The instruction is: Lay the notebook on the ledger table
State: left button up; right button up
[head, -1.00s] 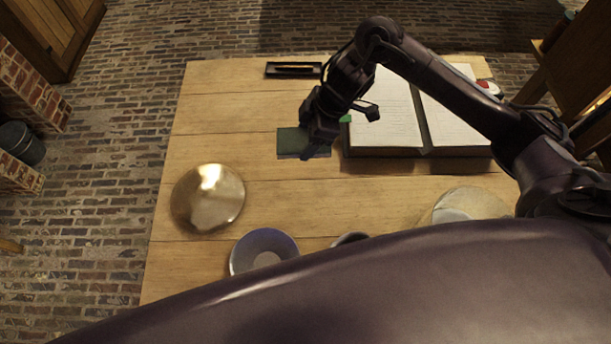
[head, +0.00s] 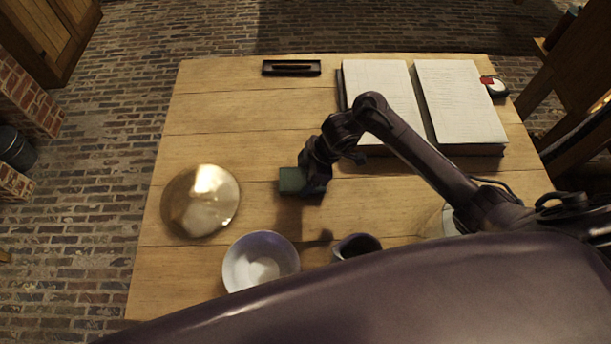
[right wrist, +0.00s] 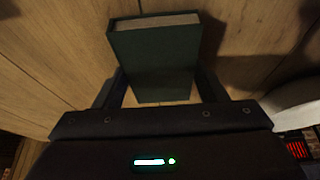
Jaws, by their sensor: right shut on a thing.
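The notebook (head: 291,181) is a small dark green book. My right gripper (head: 308,182) is shut on it, and the arm hides part of it in the head view. In the right wrist view the notebook (right wrist: 153,60) sits between the two fingers, its pale page edges showing at the far end. A shadow on the boards below suggests that it is held above the wooden table (head: 225,115). My left gripper is not in view.
An open ledger (head: 462,100) lies at the back right, with a pen tray (head: 291,68) at the back. A brass dome (head: 200,201), a pale bowl (head: 260,262) and a dark cup (head: 357,246) stand nearer. The back left boards are clear.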

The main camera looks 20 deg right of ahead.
jog(key=shift+f, duration=0.2)
jog(key=shift+f, duration=0.15)
jog(key=o, duration=1)
jog(key=shift+o, duration=0.2)
jog(key=p+v, duration=0.2)
jog(key=v, duration=1)
